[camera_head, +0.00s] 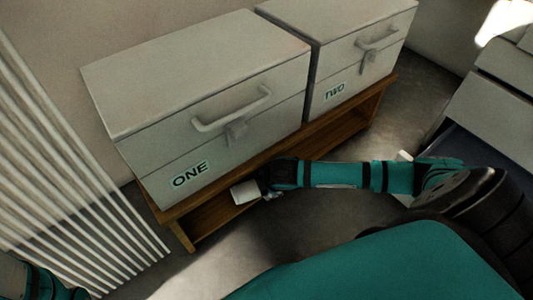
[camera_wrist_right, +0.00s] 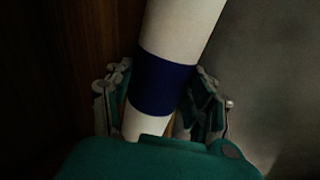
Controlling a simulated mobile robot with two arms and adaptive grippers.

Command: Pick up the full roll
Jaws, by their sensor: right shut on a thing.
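A white roll (camera_head: 245,192) shows at the front of the low wooden shelf, below the box marked ONE. In the right wrist view it is a long white cylinder (camera_wrist_right: 183,35) with a dark blue band (camera_wrist_right: 163,84) around it. My right gripper (camera_head: 264,188) is shut on the roll. In the wrist view the fingers of my right gripper (camera_wrist_right: 160,100) lie on both sides of the blue band. My left arm shows only at the lower left corner of the head view, and its gripper is out of sight.
Two grey lidded boxes, ONE (camera_head: 215,110) and TWO (camera_head: 350,60), stand on the wooden shelf unit (camera_head: 345,125). White vertical bars (camera_head: 70,170) stand at left. A grey drawer unit (camera_head: 495,90) is at right. The concrete floor (camera_head: 330,225) before the shelf is clear.

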